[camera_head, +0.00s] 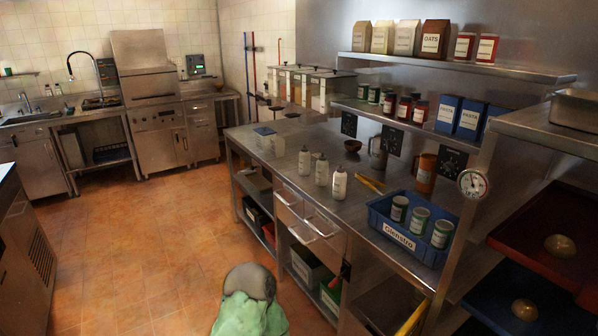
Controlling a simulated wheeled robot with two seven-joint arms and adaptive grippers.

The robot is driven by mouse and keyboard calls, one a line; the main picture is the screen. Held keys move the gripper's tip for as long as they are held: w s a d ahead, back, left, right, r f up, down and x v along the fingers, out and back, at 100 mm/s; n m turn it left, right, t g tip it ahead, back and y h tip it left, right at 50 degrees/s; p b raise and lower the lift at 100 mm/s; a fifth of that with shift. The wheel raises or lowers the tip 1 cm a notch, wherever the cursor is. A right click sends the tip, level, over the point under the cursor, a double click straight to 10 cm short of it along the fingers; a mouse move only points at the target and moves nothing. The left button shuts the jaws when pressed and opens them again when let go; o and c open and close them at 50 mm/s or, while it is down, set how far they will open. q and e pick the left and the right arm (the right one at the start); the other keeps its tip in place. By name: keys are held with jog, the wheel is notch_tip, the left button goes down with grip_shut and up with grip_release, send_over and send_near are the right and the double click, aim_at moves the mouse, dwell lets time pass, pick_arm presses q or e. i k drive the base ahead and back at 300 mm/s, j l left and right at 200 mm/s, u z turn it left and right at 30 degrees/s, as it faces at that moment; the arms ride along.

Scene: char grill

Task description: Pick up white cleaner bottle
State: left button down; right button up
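Neither my left nor my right gripper is in view.
A blue bin (380,222) with several cans stands right of the bottles. Shelves (455,62) hang behind. A grey and green shape (248,300), unclear to me, is on the floor side at the bottom. Open tiled floor (150,235) lies left.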

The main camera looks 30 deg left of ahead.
aim_at(304, 155)
jog(key=k+z, duration=0.15)
jog(key=z, duration=0.2)
jog(key=k+z, duration=0.1)
jog(key=z, duration=0.25)
jog(key=k+l+z, duration=0.1)
jog(key=z, duration=2.45)
jog(key=k+j+z, duration=0.2)
jog(key=z, duration=0.2)
jog(key=k+z, duration=0.8)
jog(key=k+l+z, duration=0.1)
jog(key=k+z, duration=0.15)
jog(key=k, duration=0.3)
jog(key=k+l+z, duration=0.15)
jog(key=k+z, duration=0.15)
jog(key=k, duration=0.25)
jog(key=k+j+z, duration=0.15)
jog(key=z, duration=0.35)
jog(key=k+z, duration=0.3)
jog(key=z, duration=0.2)
jog(key=k+l+z, duration=0.1)
jog(key=k+z, duration=0.15)
jog(key=z, duration=0.2)
jog(key=k+l+z, duration=0.15)
jog(key=z, duration=0.35)
jog(key=k+z, duration=0.1)
jog(key=z, duration=2.1)
